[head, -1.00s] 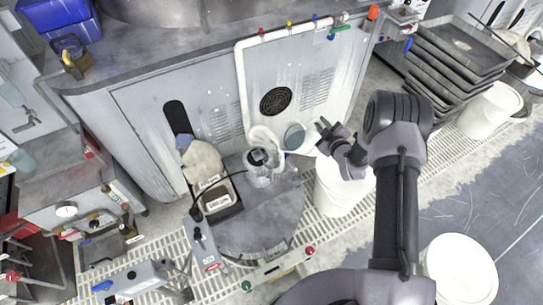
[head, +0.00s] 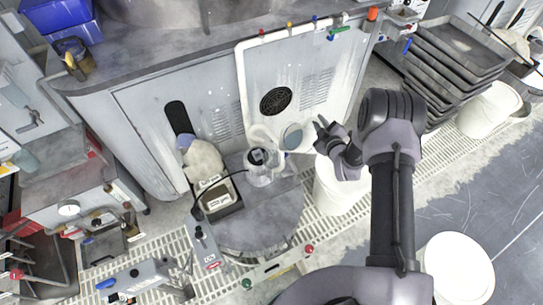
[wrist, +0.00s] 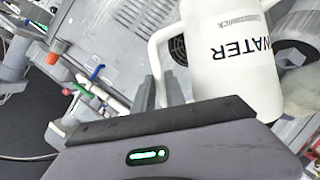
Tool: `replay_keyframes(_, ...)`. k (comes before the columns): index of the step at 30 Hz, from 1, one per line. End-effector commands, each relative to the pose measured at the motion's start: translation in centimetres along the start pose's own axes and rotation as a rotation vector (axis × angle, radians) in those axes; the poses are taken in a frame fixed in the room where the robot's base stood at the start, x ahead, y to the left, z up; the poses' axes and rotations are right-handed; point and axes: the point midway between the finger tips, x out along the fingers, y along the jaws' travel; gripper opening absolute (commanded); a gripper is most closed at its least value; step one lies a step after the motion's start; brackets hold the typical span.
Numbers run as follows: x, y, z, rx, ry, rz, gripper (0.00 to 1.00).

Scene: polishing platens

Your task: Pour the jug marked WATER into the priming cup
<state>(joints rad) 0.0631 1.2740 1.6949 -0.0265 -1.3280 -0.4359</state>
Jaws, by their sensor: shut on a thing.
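The white jug marked WATER (wrist: 232,65) fills the upper right of the wrist view, with its handle (wrist: 158,48) on the left. My gripper (wrist: 160,92) is shut on that handle. In the head view the jug's round mouth (head: 293,137) faces the camera, with a blue-grey inside. My gripper (head: 324,136) is just right of it there. A clear vessel (head: 259,170) with a dark part in its top stands on the round grey drum top, left of and below the jug. It looks like the priming cup, but I read no label on it.
A labelled box (head: 217,197) with a black cable sits left of the clear vessel. A white cloth-like bundle (head: 203,160) lies behind it. The grey machine panel (head: 300,75) with a white pipe stands behind the jug. A white bucket (head: 338,192) stands below my gripper.

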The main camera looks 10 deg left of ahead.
Motion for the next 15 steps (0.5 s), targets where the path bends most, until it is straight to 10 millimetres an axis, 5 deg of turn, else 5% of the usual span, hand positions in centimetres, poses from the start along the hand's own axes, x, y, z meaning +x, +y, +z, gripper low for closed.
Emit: replay_keyframes(15, -0.27, 0.35, -0.79, -0.04, 0.0, 0.018, 0.0)
